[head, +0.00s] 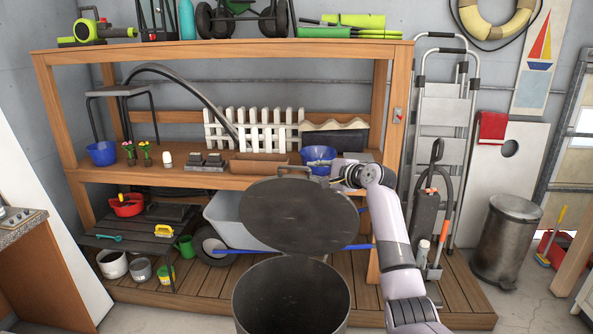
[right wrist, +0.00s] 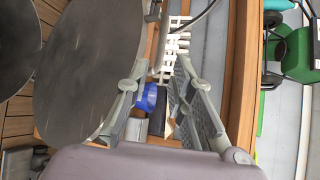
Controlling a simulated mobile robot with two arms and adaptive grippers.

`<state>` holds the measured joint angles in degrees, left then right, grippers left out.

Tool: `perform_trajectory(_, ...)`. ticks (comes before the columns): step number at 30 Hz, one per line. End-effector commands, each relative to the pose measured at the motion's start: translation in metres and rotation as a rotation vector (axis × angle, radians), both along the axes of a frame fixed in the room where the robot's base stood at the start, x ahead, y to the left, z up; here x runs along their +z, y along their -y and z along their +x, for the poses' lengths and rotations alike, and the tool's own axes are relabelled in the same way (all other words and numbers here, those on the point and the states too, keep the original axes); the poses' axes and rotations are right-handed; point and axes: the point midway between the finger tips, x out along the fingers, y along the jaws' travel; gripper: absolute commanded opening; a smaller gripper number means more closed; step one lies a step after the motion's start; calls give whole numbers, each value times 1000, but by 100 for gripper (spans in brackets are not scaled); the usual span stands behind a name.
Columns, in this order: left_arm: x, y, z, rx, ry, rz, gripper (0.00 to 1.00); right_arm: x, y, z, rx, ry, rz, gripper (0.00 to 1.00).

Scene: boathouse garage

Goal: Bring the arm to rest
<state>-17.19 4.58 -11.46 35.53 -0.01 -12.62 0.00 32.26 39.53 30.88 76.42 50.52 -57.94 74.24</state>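My right arm (head: 395,240) rises from the lower right in the head view. Its right gripper (head: 341,172) is beside the upper right edge of a dark round lid (head: 297,218). In the right wrist view the two fingers of this gripper (right wrist: 162,75) are spread, with nothing held between them. The lid (right wrist: 85,70) fills the left of that view, next to one finger; I cannot tell whether they touch. The lid stands raised over a dark round bin (head: 291,295), with its handle (head: 293,169) at the top. My left gripper is not in view.
A wooden shelf (head: 190,181) stands behind, with a blue bowl (head: 319,158), a white picket fence (head: 255,130) and pots. A wheelbarrow (head: 222,215) is behind the lid. A ladder (head: 440,120) and a metal bin (head: 507,240) stand to the right.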

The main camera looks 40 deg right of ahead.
Motion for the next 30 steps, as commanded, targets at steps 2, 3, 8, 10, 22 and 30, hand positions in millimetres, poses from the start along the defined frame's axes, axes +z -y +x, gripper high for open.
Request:
perform_trajectory(2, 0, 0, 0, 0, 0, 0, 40, 0, 0, 0, 0, 0, 0, 22)
perform_trajectory(3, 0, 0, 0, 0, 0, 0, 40, 0, 0, 0, 0, 0, 0, 22)
perform_trajectory(8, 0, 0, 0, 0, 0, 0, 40, -2, -1, 0, 2, -4, -4, 22)
perform_trajectory(10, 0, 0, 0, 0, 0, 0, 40, -11, -8, 1, 17, -27, -30, 22)
perform_trajectory(22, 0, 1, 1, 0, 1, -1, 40, -204, -176, -47, 457, -502, -648, 22)
perform_trajectory(30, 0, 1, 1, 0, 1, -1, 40, -308, -308, -163, 925, -714, -1072, 22)
